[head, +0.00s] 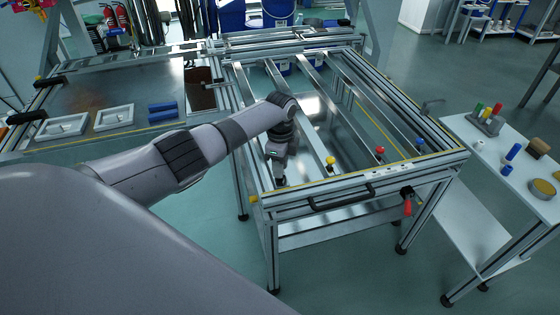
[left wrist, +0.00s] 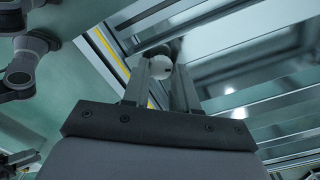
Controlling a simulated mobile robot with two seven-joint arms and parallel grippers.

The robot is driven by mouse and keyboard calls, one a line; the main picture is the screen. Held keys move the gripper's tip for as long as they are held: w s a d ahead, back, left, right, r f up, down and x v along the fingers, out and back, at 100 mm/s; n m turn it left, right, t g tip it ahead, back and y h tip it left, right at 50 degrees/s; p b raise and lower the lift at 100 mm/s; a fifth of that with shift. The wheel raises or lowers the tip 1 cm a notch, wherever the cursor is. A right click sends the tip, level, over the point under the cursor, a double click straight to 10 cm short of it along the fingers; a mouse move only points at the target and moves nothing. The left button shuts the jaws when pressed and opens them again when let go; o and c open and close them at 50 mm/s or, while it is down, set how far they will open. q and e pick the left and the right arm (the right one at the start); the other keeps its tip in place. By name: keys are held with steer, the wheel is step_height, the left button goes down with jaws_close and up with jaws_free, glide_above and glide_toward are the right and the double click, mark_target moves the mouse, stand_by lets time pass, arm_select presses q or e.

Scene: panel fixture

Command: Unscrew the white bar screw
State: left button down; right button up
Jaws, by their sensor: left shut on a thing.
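The white bar screw (left wrist: 162,67) has a round white knob and shows between the fingertips of my left gripper (left wrist: 162,80) in the left wrist view. The gripper is shut on it. In the head view my left gripper (head: 280,180) points down at the front left of the panel fixture (head: 345,198), at the front end of the leftmost bar. The white knob is hidden there behind the gripper. My right gripper is not in view.
Yellow (head: 330,161), red (head: 380,151) and blue (head: 420,143) knobs stand along the fixture's front rail, right of my left gripper. A black handle (head: 342,199) and a red-handled tool (head: 407,203) are on the front side. A side table (head: 510,165) holds small parts at right.

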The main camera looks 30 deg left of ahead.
arm_select(q)
steer(key=n+p, duration=0.1)
steer(key=n, duration=0.1)
steer(key=shift+n, duration=0.4)
steer(key=n, duration=0.2)
steer(key=shift+n+p, duration=0.3)
steer(key=shift+n, duration=0.1)
steer(key=n, duration=0.3)
steer(key=shift+a+n+p, duration=0.1)
steer(key=shift+n+p, duration=0.2)
steer(key=shift+p, duration=0.05)
steer(key=n, duration=0.3)
steer(key=shift+w+n+p, duration=0.1)
steer(key=shift+n+p, duration=0.2)
steer(key=n, duration=0.6)
steer(key=shift+a+p, duration=0.1)
steer(key=shift+p, duration=0.2)
steer(key=n, duration=0.6)
steer(key=shift+n, duration=0.3)
steer(key=c, duration=0.9)
jaws_free()
